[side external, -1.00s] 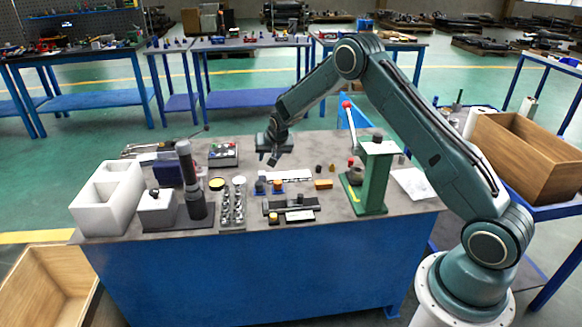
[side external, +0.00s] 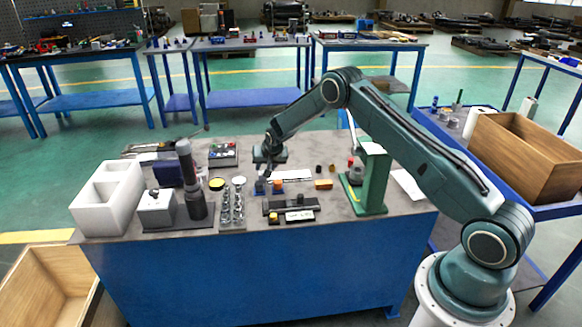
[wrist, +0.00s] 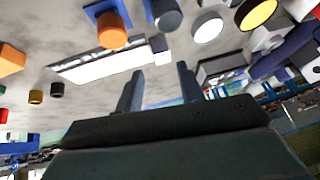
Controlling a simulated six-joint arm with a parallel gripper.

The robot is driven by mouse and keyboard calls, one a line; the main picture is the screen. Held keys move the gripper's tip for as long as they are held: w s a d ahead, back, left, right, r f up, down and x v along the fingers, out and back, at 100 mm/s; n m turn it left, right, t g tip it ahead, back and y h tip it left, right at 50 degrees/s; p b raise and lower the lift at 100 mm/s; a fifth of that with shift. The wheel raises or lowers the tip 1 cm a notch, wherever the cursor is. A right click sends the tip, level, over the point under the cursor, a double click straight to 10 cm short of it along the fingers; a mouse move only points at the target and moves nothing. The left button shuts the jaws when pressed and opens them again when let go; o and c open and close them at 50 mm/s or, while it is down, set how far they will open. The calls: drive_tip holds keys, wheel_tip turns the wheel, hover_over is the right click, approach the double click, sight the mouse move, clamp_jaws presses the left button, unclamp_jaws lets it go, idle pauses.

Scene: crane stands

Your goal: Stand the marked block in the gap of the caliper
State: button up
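My gripper (side external: 264,182) hangs low over the middle of the bench. In the wrist view its two fingers (wrist: 160,85) are apart with nothing seen between them. A dark bar-shaped tool (side external: 288,205), which looks like the caliper, lies near the bench's front edge, in front of my gripper. A small yellow block (side external: 273,217) is at its front left. An orange block (side external: 323,184) lies to the right; another orange piece (side external: 278,186) is on a blue base, just right of my gripper, and shows in the wrist view (wrist: 112,32). I cannot tell which block is marked.
A green press (side external: 374,180) stands on the right. A dark upright cylinder (side external: 190,175) and a white box (side external: 110,195) stand on the left. A rack of several shiny parts (side external: 232,208) is left of the tool. A white strip (side external: 290,175) lies behind the orange pieces.

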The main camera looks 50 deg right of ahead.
sight(262, 177)
drive_tip(key=shift+w+d+f, duration=0.2)
drive_tip(key=shift+w+f, duration=0.15)
drive_tip(key=shift+f, duration=0.25)
drive_tip(key=shift+x, duration=2.55)
drive_tip(key=shift+a, duration=0.1)
drive_tip(key=shift+w, duration=0.1)
clamp_jaws()
